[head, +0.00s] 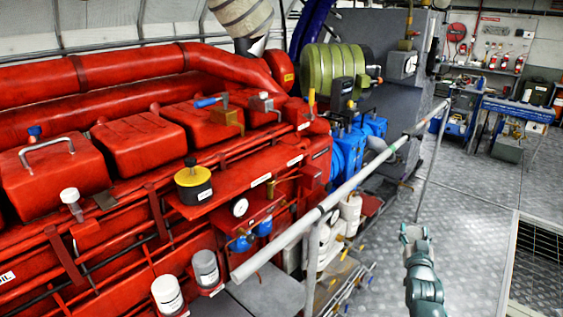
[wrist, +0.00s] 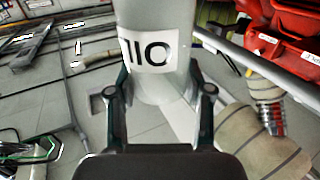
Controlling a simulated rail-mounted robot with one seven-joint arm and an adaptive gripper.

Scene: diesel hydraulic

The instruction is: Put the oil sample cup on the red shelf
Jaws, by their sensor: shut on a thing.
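My gripper (wrist: 160,95) is shut on a pale grey-white cup (wrist: 150,85), with one finger on each side. The cup's white label has black letters that look like OIL upside down. In the head view my gripper (head: 413,236) is at the lower right, over the grey floor and beyond the handrail from the red engine; the cup there is small and hard to make out. The red shelf (head: 236,186) is a flat ledge along the engine's side, left of my gripper.
A pale handrail (head: 335,198) runs slantwise between my gripper and the shelf. Two grey-white canisters (head: 167,294) (head: 205,268) stand low by the engine. A gauge (head: 240,207) and blue fittings are below the shelf.

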